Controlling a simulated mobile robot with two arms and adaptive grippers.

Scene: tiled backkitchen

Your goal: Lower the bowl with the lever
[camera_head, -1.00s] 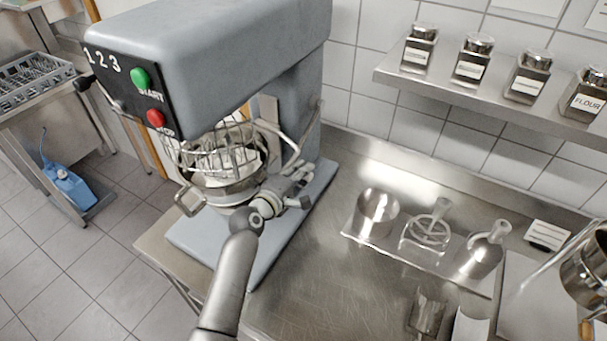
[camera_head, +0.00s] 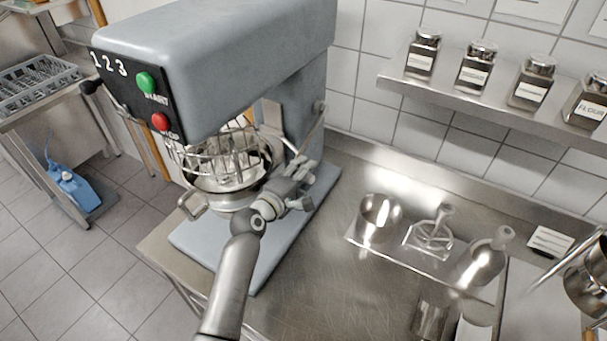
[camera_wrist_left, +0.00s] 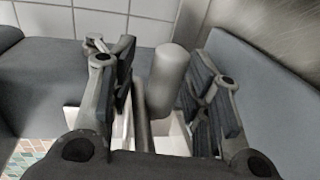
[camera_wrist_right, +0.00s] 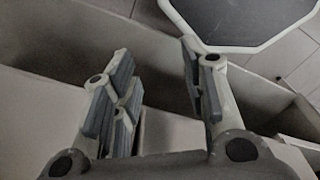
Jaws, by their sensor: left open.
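The grey stand mixer (camera_head: 225,50) stands on the left of the steel counter. Its steel bowl (camera_head: 228,198) sits under the head, with a wire cage and whisk (camera_head: 222,160) at its top. The thin steel lever (camera_head: 313,132) slants down from a pivot on the mixer's side towards my left gripper (camera_head: 303,180). In the left wrist view, my left gripper (camera_wrist_left: 161,62) is open, with a rounded grey handle (camera_wrist_left: 173,68) between its fingers and gaps beside it. My right gripper (camera_wrist_right: 155,62) is open and empty in its wrist view; it is outside the head view.
A steel tray (camera_head: 425,262) with a pot (camera_head: 378,216) and mixer attachments lies right of the mixer. A wall shelf (camera_head: 480,97) holds several jars. The counter (camera_head: 335,255) between mixer and tray is clear.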

